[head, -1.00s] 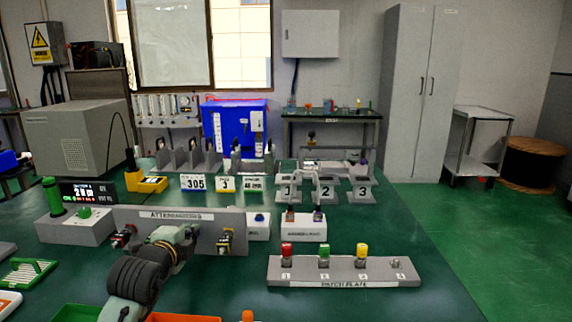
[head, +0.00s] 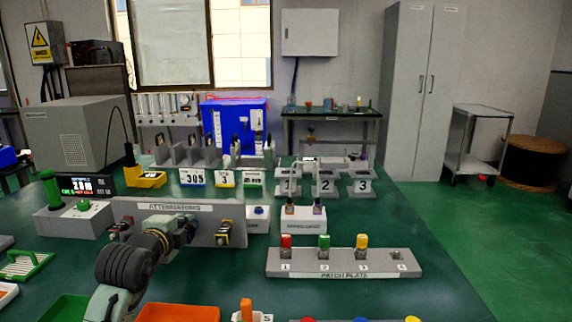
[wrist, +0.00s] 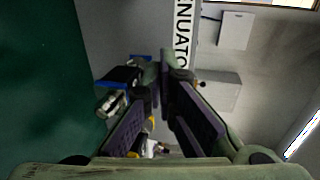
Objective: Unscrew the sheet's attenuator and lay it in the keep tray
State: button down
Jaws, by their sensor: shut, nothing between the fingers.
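The grey attenuator board (head: 205,230) stands upright on the green bench, with its lettered strip along the top. A red-and-dark attenuator (head: 120,229) is at its left and a yellow-and-black one (head: 224,233) at its right. My gripper (head: 188,232) is in front of the board, between these two. In the wrist view my gripper (wrist: 158,72) is shut, its purple-padded fingers meeting near the board. A black attenuator with blue edges (wrist: 122,76) and a metal connector is just left of the fingertips, not held. I cannot tell which tray is the keep tray.
A green tray (head: 55,310) and an orange tray (head: 178,312) lie at the front edge. The patch plate (head: 340,263) with red, green and yellow caps is to the right. Number cards (head: 193,177) stand behind the board.

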jog(key=shift+w+f, duration=0.15)
jog(key=shift+f, duration=0.05)
dwell(0.5)
jog(key=shift+a+r, duration=0.1)
jog(key=shift+r, duration=0.1)
jog(key=shift+f+b+v, duration=0.25)
jog(key=shift+b+v, duration=0.2)
jog(key=shift+v, duration=0.5)
jog(key=shift+f+b+v, duration=0.2)
jog(key=shift+b+v, duration=0.2)
jog(key=shift+v, duration=0.55)
jog(key=shift+f+b+v, duration=0.25)
jog(key=shift+b+v, duration=0.2)
jog(key=shift+v, duration=0.45)
jog(key=shift+a+r, duration=0.1)
jog(key=shift+r, duration=0.1)
